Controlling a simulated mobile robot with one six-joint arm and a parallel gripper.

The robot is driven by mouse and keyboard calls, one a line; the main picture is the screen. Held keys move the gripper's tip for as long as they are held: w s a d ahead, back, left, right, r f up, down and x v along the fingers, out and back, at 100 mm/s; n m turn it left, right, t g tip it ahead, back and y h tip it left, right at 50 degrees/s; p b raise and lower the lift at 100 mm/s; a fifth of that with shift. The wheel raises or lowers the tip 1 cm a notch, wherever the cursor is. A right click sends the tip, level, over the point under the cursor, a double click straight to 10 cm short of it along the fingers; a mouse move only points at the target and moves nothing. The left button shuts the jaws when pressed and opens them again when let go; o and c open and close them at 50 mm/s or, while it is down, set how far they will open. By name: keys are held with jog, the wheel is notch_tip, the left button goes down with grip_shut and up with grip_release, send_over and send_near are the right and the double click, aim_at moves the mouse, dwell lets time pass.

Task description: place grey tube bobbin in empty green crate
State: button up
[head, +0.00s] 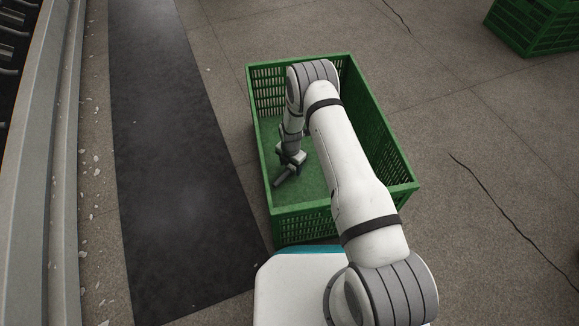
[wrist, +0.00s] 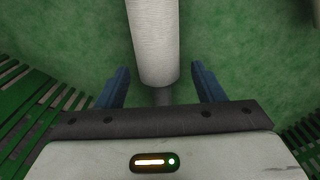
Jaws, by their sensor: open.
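The bobbin (wrist: 155,40) shows in the wrist view as a pale, ribbed wound cylinder with a short grey tube end. It lies over the green floor of the crate, its near end between my fingers. My gripper (wrist: 159,75) is open, with one blue finger on each side and a visible gap to the bobbin. In the head view my gripper (head: 289,166) is low inside the green crate (head: 395,165). A dark grey cylinder end shows below it; I cannot tell if that is the tube. My arm hides much of the crate's inside.
Another green crate (head: 535,25) stands at the far right. A dark mat strip (head: 175,150) runs along the floor left of the crate, beside a machine edge (head: 45,160). The concrete floor right of the crate is clear apart from cracks. The crate's slatted walls surround my gripper.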

notch_tip(320, 180, up, 11)
jog(key=p, duration=0.4)
jog(key=s+d+r+m, duration=0.3)
jog(key=r+m, duration=0.2)
jog(key=r, duration=0.5)
jog(key=s+d+r+m, duration=0.2)
jog(key=d+r+m, duration=0.15)
jog(key=r, duration=0.75)
jog(key=s+d+r+m, duration=0.25)
jog(key=r+m, duration=0.35)
jog(key=r, duration=0.4)
jog(key=s+d+r+m, duration=0.1)
jog(key=s+r+m, duration=0.3)
jog(key=s, duration=0.3)
jog(key=s+d+r+m, duration=0.2)
jog(key=s+r+m, duration=0.2)
jog(key=s, duration=0.4)
jog(key=s+d+r+m+t, duration=0.1)
jog(key=s+r+m, duration=0.3)
jog(key=s, duration=0.3)
jog(key=shift+s+d+r+m, duration=0.25)
jog(key=shift+d+m, duration=0.15)
jog(key=shift+m, duration=0.45)
